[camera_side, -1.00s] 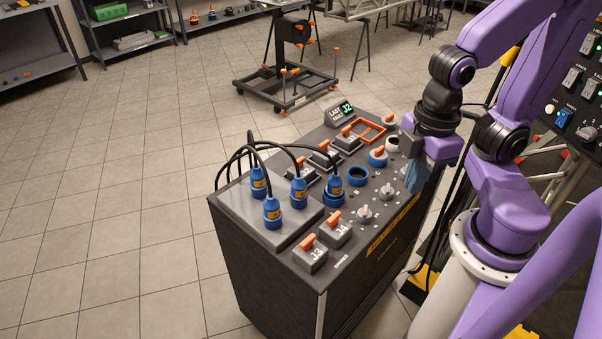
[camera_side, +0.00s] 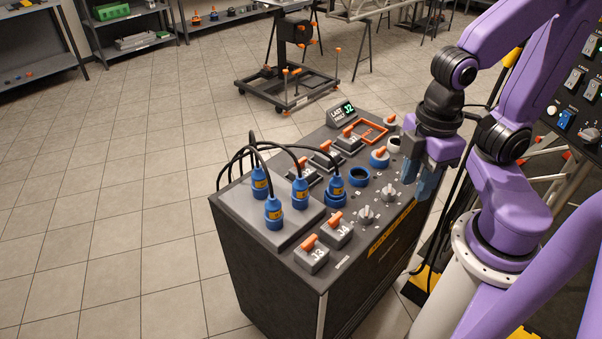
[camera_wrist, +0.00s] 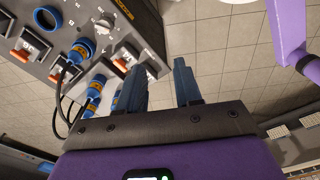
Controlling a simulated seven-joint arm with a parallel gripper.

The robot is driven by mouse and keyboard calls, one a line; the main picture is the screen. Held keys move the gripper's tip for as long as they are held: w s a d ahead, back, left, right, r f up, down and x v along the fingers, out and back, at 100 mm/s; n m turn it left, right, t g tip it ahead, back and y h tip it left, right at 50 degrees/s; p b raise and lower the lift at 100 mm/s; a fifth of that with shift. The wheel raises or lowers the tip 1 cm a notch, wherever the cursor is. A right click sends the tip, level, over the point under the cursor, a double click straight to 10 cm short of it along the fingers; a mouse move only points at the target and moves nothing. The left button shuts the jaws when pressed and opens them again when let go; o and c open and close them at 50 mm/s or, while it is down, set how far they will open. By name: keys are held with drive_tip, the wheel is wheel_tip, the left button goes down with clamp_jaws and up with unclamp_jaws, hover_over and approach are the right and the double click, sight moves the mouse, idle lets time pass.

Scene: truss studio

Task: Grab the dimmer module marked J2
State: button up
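Grey dimmer modules with orange levers sit on top of a dark console (camera_side: 270,285). Two stand at the near corner, marked J3 (camera_side: 312,260) and J4 (camera_side: 338,236). Several more stand in a row at the back, including one (camera_side: 348,144) nearest the display; their marks are too small to read surely, so I cannot tell which is J2. A small display (camera_side: 342,114) reads J2 in green. My gripper (camera_side: 427,188) hangs above the console's right edge, apart from every module. Its two blue fingers are apart and empty in the wrist view (camera_wrist: 160,80).
Blue plugs (camera_side: 300,190) with looping black cables stand among the modules. Blue sockets (camera_side: 359,177), knobs (camera_side: 366,213) and an orange-framed slot (camera_side: 372,132) lie nearby. A wheeled stand (camera_side: 290,90) is behind the console. Tiled floor is clear at left.

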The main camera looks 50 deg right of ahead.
drive_tip(key=o, duration=1)
drive_tip(key=shift+w, duration=0.1)
drive_tip(key=w+d+f+m+g+y, duration=0.1)
drive_tip(key=w+f+m+g+y, duration=0.1)
drive_tip(key=w+m, duration=0.75)
drive_tip(key=w+d+f+m+g+y, duration=0.2)
drive_tip(key=w+f+m+g+y, duration=0.1)
drive_tip(key=w+m, duration=0.65)
drive_tip(key=w+d+f+m+t+y, duration=0.35)
drive_tip(key=w+d+m, duration=0.3)
drive_tip(key=d, duration=0.35)
drive_tip(key=w+d+f+m+t+y, duration=0.35)
drive_tip(key=w+d+m, duration=0.3)
drive_tip(key=d, duration=0.35)
approach(303, 170)
drive_tip(key=a, duration=0.1)
drive_tip(key=w+a, duration=0.1)
drive_tip(key=a, duration=0.1)
drive_tip(key=shift+a+r+m, duration=0.15)
drive_tip(key=shift+a+m, duration=0.2)
drive_tip(key=shift+m, duration=0.05)
drive_tip(key=shift+x, duration=2.85)
